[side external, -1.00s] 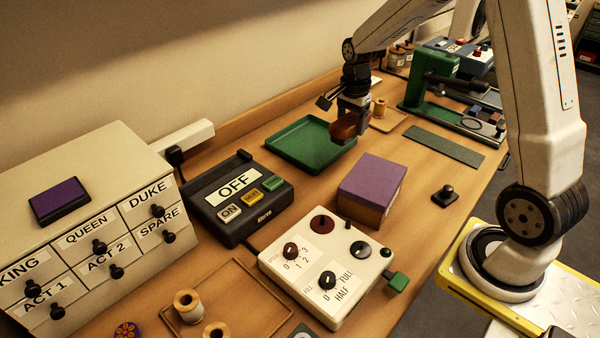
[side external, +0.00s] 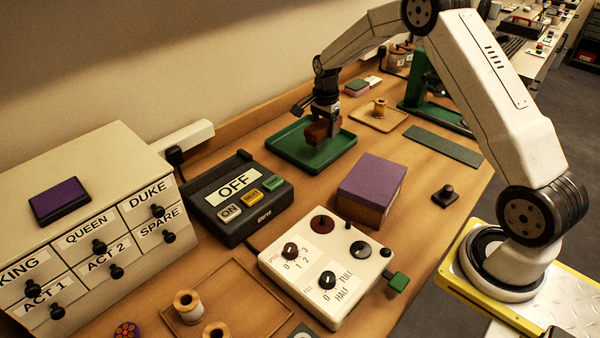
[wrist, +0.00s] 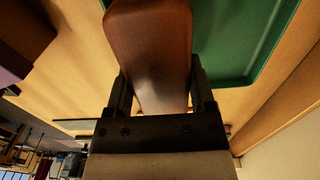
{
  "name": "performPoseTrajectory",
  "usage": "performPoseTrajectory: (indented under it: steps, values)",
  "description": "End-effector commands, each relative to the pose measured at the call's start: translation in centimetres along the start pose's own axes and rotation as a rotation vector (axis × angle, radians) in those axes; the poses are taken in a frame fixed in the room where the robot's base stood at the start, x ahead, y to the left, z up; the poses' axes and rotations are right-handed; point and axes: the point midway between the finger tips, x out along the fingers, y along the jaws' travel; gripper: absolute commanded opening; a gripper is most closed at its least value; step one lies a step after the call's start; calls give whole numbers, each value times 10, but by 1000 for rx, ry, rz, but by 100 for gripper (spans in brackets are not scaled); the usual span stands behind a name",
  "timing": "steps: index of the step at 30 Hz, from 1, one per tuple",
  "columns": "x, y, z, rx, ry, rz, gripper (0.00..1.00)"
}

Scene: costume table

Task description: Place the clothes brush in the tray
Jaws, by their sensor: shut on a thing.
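The clothes brush (side external: 318,132) is a reddish-brown block. My gripper (side external: 327,118) is shut on it and holds it over the green tray (side external: 283,149). In the wrist view the brush (wrist: 150,50) fills the space between the two dark fingers of my gripper (wrist: 160,88). The tray (wrist: 237,45) shows there behind and to the right of the brush. The side view does not clearly show whether the brush touches the tray floor.
A purple-topped box (side external: 371,185) stands right of the tray. A black OFF/ON control unit (side external: 240,200) stands in front of it. The wall-side ledge (side external: 240,118) runs along the back.

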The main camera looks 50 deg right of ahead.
Motion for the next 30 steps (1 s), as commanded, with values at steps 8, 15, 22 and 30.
performPoseTrajectory:
  steps: [8, 15, 22, 30]
  values:
    - [16, -13, -3, 0, 0, 0, 7]
    - [17, -14, -4, 0, 0, -1, 7]
    - [33, -18, -5, 0, 0, 2, 7]
    - [53, -18, -5, 0, 1, -1, 7]
